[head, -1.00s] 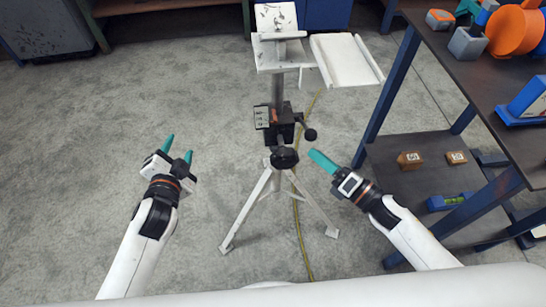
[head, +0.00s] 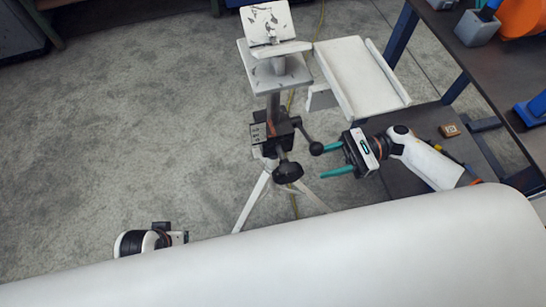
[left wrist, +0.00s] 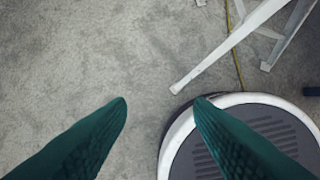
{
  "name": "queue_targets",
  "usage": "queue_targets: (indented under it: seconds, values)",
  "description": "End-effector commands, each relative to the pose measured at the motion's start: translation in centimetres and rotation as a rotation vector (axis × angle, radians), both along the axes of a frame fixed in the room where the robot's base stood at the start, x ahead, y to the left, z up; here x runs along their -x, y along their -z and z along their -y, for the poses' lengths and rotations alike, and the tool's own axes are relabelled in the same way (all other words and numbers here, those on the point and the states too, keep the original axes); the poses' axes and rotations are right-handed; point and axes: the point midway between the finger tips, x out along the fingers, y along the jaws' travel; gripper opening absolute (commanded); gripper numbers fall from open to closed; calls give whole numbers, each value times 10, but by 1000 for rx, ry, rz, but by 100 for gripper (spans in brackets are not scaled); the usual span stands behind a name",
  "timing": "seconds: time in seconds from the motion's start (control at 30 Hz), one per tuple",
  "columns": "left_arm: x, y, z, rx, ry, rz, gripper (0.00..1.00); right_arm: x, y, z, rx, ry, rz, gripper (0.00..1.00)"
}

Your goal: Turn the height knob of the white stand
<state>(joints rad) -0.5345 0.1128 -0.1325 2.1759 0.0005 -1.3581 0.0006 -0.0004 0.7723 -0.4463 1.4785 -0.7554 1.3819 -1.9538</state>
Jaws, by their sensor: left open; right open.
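The white stand (head: 276,70) is upright on tripod legs in the middle of the head view. On its black clamp block (head: 272,133) are a round black knob (head: 287,172) facing me and a lever ending in a black ball (head: 316,148). My right gripper (head: 324,161) is open just right of the knob, its teal fingers pointing left. The upper fingertip is close to the ball; I cannot tell whether they touch. My left gripper (left wrist: 161,101) is open and empty over the floor, near a stand leg (left wrist: 225,48). In the head view its fingers are hidden.
A white tray (head: 362,78) sticks out right of the stand's top, above my right gripper. A dark workbench (head: 450,35) with a lower shelf is at the right. A yellow cable (left wrist: 236,60) runs on the floor. The floor at the left is clear.

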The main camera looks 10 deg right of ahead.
Motion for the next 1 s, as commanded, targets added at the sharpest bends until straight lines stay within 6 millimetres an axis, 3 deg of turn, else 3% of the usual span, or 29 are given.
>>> queue_targets:
  seconds: [0.17,0.6,0.8,1.0]
  values:
    - [0,10,0,0,0,-9,47,3,-2,-23,-4,-6,2,47]
    - [1,47,1,-2,5,-25,47,7,-2,-103,-5,-3,0,47]
    - [1,53,1,-2,6,-27,47,8,-1,-117,-3,-2,0,47]
    - [1,54,1,-2,6,-26,47,8,0,-118,-2,-2,-1,47]
